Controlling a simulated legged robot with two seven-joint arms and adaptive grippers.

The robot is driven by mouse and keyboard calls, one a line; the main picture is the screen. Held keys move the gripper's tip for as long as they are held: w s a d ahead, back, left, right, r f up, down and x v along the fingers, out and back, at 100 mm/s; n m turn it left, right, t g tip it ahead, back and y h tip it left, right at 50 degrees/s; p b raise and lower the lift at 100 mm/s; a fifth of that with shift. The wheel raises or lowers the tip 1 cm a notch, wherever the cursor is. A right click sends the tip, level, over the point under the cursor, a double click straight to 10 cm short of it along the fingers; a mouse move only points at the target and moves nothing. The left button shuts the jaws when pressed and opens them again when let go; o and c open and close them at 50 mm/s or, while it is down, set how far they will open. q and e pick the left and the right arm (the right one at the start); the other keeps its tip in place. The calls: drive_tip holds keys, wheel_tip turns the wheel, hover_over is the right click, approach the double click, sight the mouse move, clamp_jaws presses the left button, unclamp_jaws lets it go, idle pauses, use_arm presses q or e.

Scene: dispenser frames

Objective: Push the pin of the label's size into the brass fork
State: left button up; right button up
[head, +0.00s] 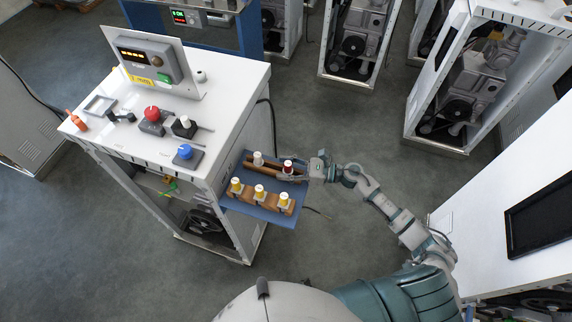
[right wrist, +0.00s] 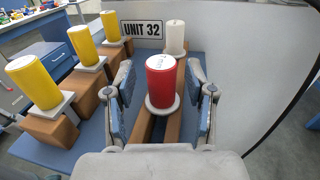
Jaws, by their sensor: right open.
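A red pin (right wrist: 161,82) with a white top and a pale collar stands upright on two parallel brown bars (right wrist: 172,128). A white pin (right wrist: 175,37) stands farther along the same bars. I cannot tell whether these bars are the brass fork. My right gripper (head: 305,171) is open, with one finger on each side of the red pin; contact cannot be told. Three yellow pins (head: 260,191) stand on brown blocks at the blue shelf's near side. A yellow label (head: 140,80), perhaps "7 mm", is on the cabinet's panel. My left gripper is out of view.
The blue shelf (head: 233,203) juts from the white cabinet (head: 225,95). A "UNIT 32" plate (right wrist: 142,29) is on the wall behind the pins. Other open cabinets stand around.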

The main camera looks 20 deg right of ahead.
sight(288, 163)
drive_tip(key=shift+d+f, duration=0.1)
drive_tip(key=shift+d, duration=0.55)
clamp_jaws()
drive_tip(key=shift+d, duration=0.15)
drive_tip(key=shift+a+r, duration=0.2)
drive_tip(key=shift+a, duration=0.15)
wheel_tip(288, 163, up, 9)
drive_tip(key=shift+f+b, duration=0.1)
drive_tip(key=shift+b, duration=0.3)
drive_tip(key=shift+d+r, duration=0.15)
drive_tip(key=shift+r, duration=0.25)
